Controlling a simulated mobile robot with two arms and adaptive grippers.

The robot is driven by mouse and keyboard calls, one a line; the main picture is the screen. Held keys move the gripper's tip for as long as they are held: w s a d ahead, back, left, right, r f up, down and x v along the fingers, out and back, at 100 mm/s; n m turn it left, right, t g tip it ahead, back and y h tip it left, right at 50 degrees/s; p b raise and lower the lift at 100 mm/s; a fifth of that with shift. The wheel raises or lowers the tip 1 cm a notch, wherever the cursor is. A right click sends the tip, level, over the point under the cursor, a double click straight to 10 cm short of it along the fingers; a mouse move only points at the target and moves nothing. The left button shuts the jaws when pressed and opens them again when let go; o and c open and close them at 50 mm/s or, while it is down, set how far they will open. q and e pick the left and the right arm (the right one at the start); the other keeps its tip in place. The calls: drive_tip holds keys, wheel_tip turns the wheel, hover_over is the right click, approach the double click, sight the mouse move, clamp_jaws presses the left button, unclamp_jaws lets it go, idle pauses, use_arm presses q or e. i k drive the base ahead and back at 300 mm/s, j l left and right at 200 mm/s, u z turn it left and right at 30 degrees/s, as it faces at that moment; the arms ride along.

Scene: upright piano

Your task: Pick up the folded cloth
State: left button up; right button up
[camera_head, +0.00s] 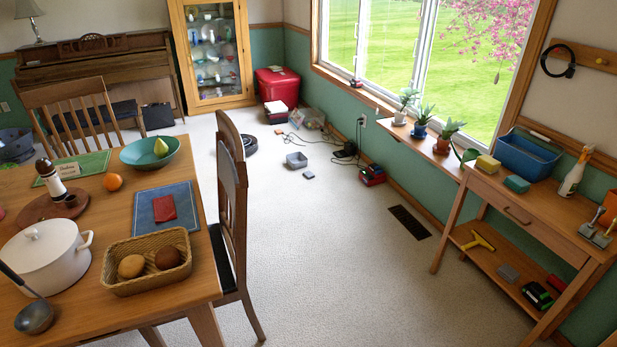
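No item is unmistakably the folded cloth. A small flat red piece (164,208), possibly a folded cloth or napkin, lies on the blue mat (148,233) on the dining table. A small teal block (516,184), which could be a folded cloth or a sponge, lies on the side table at the right, in front of the blue basin (528,156). A yellow block (487,164) lies next to it. Neither of my grippers is in view.
The side table (560,217) also holds a spray bottle (575,175). Carpet (330,255) between the tables is clear.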

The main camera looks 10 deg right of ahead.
sight(307, 175)
drive_tip(key=i+l+z, duration=0.5)
drive_tip(key=i, duration=0.2)
drive_tip(key=i+l, duration=0.15)
drive_tip(key=i, duration=0.3)
drive_tip(key=i+l, duration=0.15)
drive_tip(key=i, duration=0.25)
drive_tip(key=i+l, duration=0.15)
drive_tip(key=i, duration=0.3)
drive_tip(key=i+l, duration=0.15)
drive_tip(key=i, duration=0.25)
drive_tip(key=i+j+u, duration=0.2)
drive_tip(key=i+u, duration=0.25)
drive_tip(key=i, duration=0.4)
drive_tip(key=i+l+u, duration=0.1)
drive_tip(key=i+u, duration=0.4)
drive_tip(key=i, duration=0.35)
